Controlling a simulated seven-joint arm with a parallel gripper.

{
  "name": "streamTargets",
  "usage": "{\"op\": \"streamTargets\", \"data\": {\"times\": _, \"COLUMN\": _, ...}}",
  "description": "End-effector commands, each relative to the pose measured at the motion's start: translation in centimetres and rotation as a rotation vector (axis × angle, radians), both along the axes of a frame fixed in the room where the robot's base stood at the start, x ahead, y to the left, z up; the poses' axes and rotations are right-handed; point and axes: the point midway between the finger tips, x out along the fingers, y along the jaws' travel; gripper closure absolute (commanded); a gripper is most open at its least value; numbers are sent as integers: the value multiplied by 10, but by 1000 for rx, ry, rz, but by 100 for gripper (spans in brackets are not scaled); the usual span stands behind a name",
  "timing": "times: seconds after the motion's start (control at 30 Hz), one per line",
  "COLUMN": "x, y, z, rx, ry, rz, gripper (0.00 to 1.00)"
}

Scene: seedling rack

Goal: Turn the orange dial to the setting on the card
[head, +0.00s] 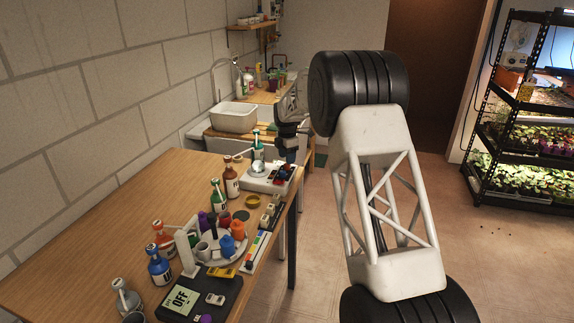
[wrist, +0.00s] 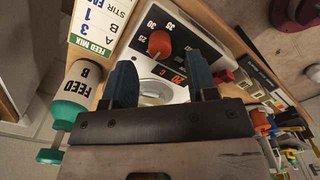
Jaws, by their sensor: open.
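In the wrist view the orange dial (wrist: 160,43) sits on the dark face of a white device (wrist: 205,52), with numbers such as 25, 30 and 35 around it. A small display with orange digits (wrist: 177,77) is beside it. My gripper (wrist: 163,84) is open and empty, its two dark blue fingers pointing toward the device, with the dial ahead of the gap. They look apart from the dial. The card (wrist: 100,25) reads FEED MIX, A 3, B 1, STIR; its edge is cut off and I cannot read a dial setting. In the head view the white device (head: 254,182) stands at the table's far end, below my gripper.
A FEED B bottle with a green cap (wrist: 75,90) is close beside the left finger in the wrist view. In the head view several bottles, a round tray of coloured pots (head: 212,259) and a black scale reading OFF (head: 222,308) crowd the near table. The table's left side is clear.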

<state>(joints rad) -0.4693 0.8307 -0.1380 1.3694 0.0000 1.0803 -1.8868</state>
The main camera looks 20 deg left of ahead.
Motion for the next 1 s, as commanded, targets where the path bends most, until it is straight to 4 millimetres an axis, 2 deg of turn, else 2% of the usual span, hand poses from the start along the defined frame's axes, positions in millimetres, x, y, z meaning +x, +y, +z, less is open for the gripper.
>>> {"op": "streamTargets", "data": {"times": 0.1, "x": 0, "y": 0, "z": -15, "rx": 0, "ry": 0, "rz": 0, "gripper": 47}}
{"op": "streamTargets", "data": {"times": 0.3, "x": 0, "y": 0, "z": -32, "rx": 0, "ry": 0, "rz": 0, "gripper": 47}}
{"op": "streamTargets", "data": {"times": 0.73, "x": 0, "y": 0, "z": -38, "rx": 1, "ry": -1, "rz": 0, "gripper": 47}}
{"op": "streamTargets", "data": {"times": 1.0, "x": 0, "y": 0, "z": -38, "rx": 1, "ry": -1, "rz": 0, "gripper": 88}}
